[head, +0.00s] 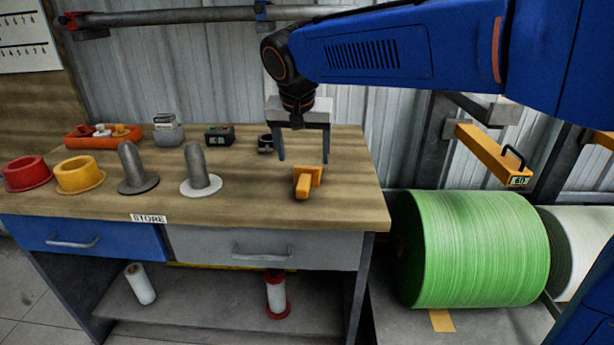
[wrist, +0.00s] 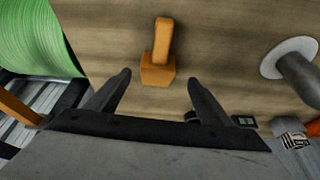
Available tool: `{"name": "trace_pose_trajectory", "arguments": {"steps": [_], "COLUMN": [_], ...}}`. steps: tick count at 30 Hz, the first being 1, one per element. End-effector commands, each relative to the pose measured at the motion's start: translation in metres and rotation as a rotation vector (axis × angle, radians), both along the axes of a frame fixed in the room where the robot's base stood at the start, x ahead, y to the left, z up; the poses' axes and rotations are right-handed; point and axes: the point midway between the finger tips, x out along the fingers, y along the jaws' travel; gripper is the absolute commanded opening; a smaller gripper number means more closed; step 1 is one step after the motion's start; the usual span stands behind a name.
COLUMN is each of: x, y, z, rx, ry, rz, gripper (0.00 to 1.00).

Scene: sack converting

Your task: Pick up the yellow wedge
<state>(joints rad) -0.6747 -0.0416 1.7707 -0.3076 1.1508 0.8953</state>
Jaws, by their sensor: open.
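The yellow wedge (head: 306,183) is an orange-yellow block with a narrower arm. It lies on the wooden bench top near the right end. It also shows in the wrist view (wrist: 158,60), ahead of the fingertips and between their lines. My gripper (head: 304,160) is open and empty, pointing down over the bench just behind the wedge. In the wrist view the two dark fingers of my gripper (wrist: 160,78) are spread wide, apart from the wedge.
A grey spindle on a white base (head: 201,182) and a dark one (head: 136,170) stand left. A black ring (head: 265,143) and small device (head: 219,135) lie behind. An orange tray (head: 103,137) is far left.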

Motion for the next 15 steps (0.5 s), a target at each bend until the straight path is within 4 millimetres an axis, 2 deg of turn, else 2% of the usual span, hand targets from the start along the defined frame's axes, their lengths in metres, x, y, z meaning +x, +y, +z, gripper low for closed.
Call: {"name": "trace_pose_trajectory", "arguments": {"steps": [8, 15], "x": [0.008, 0.022], "y": [-0.003, -0.007], "z": [-0.017, -0.045], "rx": [-0.001, -0.001], "ry": [0.001, 0.001], "rz": [-0.002, 0.000], "gripper": [0.73, 0.73]}}
